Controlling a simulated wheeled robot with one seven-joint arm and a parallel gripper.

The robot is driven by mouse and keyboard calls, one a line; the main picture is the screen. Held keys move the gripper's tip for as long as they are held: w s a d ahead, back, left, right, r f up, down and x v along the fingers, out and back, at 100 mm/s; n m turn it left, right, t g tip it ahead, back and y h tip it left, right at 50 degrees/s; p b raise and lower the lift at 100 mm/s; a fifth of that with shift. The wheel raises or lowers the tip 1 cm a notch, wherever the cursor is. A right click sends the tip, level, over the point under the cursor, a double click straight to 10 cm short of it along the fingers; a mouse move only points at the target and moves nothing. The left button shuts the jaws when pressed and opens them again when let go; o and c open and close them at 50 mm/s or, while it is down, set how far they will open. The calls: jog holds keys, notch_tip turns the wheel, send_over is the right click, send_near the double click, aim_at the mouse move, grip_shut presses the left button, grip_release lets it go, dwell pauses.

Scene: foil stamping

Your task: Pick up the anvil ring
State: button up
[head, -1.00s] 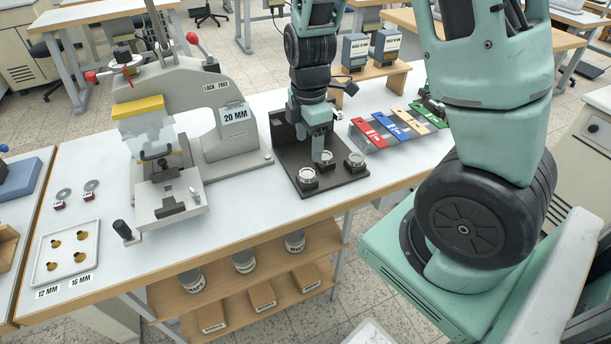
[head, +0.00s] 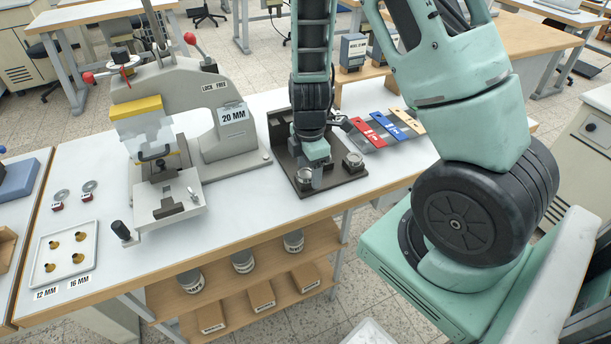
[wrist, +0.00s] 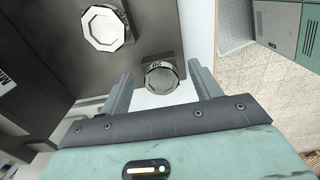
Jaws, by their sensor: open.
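I cannot read which one is the anvil ring. The second piece (wrist: 102,27) lies up and left.
A stamping press (head: 195,110) marked 20 MM stands left of the tray. Red, blue and tan foil strips (head: 367,133) lie to the right. A white tray (head: 44,277) with brass pieces is at the far left. The bench front edge is close.

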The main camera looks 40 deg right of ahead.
aim_at(309, 173)
jog(key=c, duration=1.2)
jog(key=shift+r, duration=0.15)
notch_tip(309, 173, up, 10)
jog(key=shift+f, duration=0.1)
jog(key=shift+p, duration=0.35)
jog(key=shift+r+p, duration=1.1)
jog(key=shift+r, duration=0.4)
notch_tip(309, 173, up, 3)
jog(key=shift+p, duration=1.15)
